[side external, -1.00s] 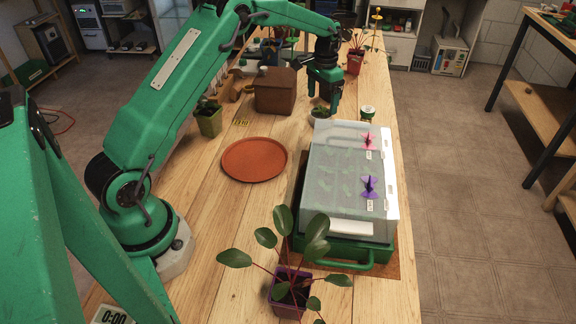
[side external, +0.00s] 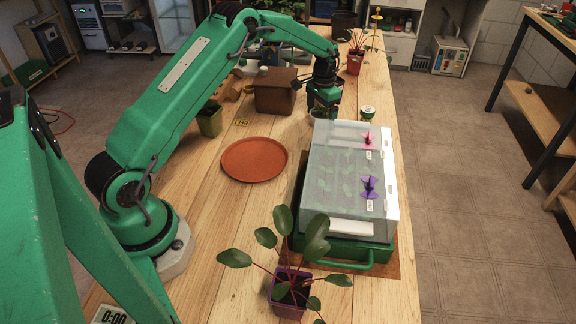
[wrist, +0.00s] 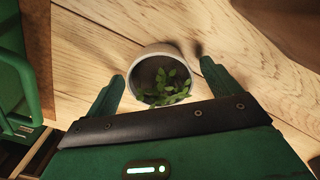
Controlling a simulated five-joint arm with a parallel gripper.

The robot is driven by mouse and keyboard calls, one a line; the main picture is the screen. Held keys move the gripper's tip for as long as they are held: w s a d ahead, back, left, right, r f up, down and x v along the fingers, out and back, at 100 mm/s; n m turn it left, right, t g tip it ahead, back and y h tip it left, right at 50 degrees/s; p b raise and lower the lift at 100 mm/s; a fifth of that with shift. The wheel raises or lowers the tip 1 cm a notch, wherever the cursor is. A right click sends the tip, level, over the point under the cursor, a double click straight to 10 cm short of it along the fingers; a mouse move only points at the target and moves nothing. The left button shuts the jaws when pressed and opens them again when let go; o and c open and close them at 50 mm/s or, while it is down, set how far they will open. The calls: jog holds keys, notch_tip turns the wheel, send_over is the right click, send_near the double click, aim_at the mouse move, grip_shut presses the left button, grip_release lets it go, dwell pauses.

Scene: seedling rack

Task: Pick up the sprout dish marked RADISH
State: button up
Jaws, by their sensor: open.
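A small round whitish dish (wrist: 152,53) with green sprouts (wrist: 165,88) inside shows in the wrist view. No marking can be read on it, so I cannot tell whether it is the RADISH one. My gripper (wrist: 162,70) is open, with one finger on the left and one on the right of the dish. The fingers look apart from its wall. In the side view my gripper (side external: 322,116) is low over the table behind the clear-lidded tray, and it mostly hides the dish.
A clear-lidded green propagator (side external: 345,175) stands just in front of my gripper. A small green-and-white pot (side external: 367,112) is to its right, a brown box (side external: 274,92) to its left. An orange plate (side external: 254,160) and a leafy plant (side external: 290,290) are nearer the camera.

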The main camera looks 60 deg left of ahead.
aim_at(321, 113)
dwell(0.4)
jog(key=c, duration=1.1)
jog(key=shift+r, duration=0.1)
jog(key=shift+r, duration=4.95)
